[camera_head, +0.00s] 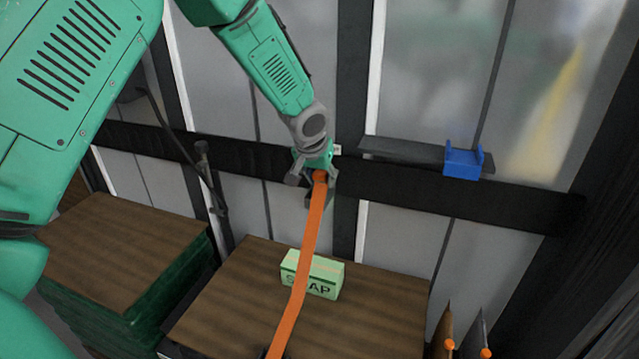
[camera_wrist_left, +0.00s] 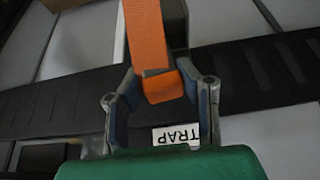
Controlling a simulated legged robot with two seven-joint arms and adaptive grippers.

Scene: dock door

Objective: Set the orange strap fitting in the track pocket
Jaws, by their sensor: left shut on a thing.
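The orange strap fitting (camera_wrist_left: 162,87) sits between the fingers of my left gripper (camera_head: 318,177) in the head view. The gripper is shut on it, in front of the black wall track (camera_head: 250,155). An orange strap (camera_head: 306,245) hangs from the fitting, slanting down across the lower box. In the left wrist view the strap (camera_wrist_left: 145,35) runs up out of the frame, and the track (camera_wrist_left: 255,75) lies behind the fingers. A white label reading "TRAP" (camera_wrist_left: 178,134) shows between them. The track pocket cannot be made out. My right gripper is not in view.
A pale green lettered box (camera_head: 325,278), partly covered by the strap, stands on a brown-topped stack (camera_head: 235,300). Another stack (camera_head: 125,245) is at left. A blue bracket (camera_head: 463,162) is on the track at right.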

